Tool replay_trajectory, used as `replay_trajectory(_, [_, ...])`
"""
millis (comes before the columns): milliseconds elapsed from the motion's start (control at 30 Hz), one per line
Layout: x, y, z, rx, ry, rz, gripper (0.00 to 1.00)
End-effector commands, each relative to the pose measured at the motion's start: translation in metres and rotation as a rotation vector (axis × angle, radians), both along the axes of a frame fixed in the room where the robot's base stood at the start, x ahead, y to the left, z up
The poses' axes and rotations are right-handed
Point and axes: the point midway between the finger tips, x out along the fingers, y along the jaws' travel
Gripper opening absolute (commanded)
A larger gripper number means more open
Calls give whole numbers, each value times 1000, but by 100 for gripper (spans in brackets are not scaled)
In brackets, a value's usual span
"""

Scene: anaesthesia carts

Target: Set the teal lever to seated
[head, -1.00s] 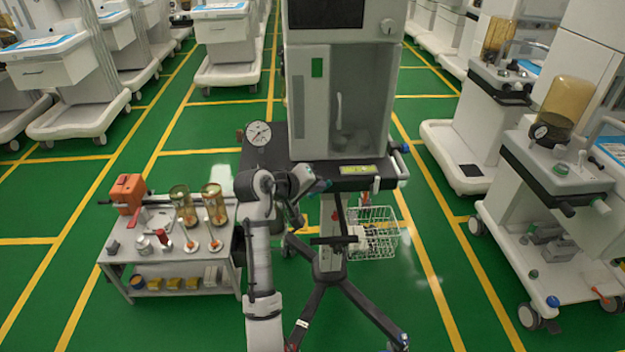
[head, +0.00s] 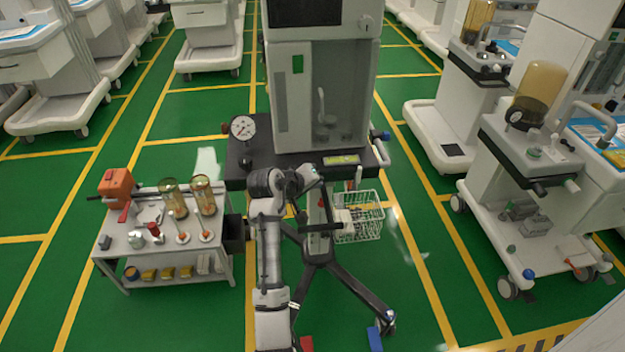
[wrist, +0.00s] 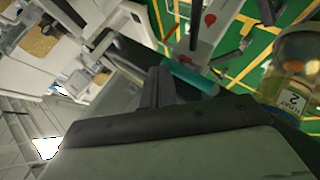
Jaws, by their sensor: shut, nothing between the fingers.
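A teal bar (wrist: 190,76), which looks like the teal lever, shows in the wrist view just beyond the fingers. Its ends are partly hidden, and I cannot tell its setting. My gripper (wrist: 157,88) is shut and empty, its dark fingers close to the teal bar; I cannot tell whether they touch. In the head view my gripper (head: 308,178) is at the front edge of the tall grey anaesthesia cart (head: 290,95), below its cabinet. The teal lever cannot be picked out there, behind my arm.
A pressure gauge (head: 242,128) stands at the cart's left. A wire basket (head: 372,228) hangs at its lower right. A low trolley (head: 125,247) with jars and tools stands at left. A labelled jar (wrist: 294,75) is at right in the wrist view.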

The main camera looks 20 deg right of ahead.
Motion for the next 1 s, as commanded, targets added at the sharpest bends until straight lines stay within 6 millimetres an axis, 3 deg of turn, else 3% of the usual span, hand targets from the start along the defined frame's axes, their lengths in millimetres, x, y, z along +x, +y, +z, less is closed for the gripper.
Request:
replay_trajectory(667, [0, -1, -2, 0, 0, 0, 0])
replay_trajectory(1000, [4, 12, -2, 0, 1, 2, 0])
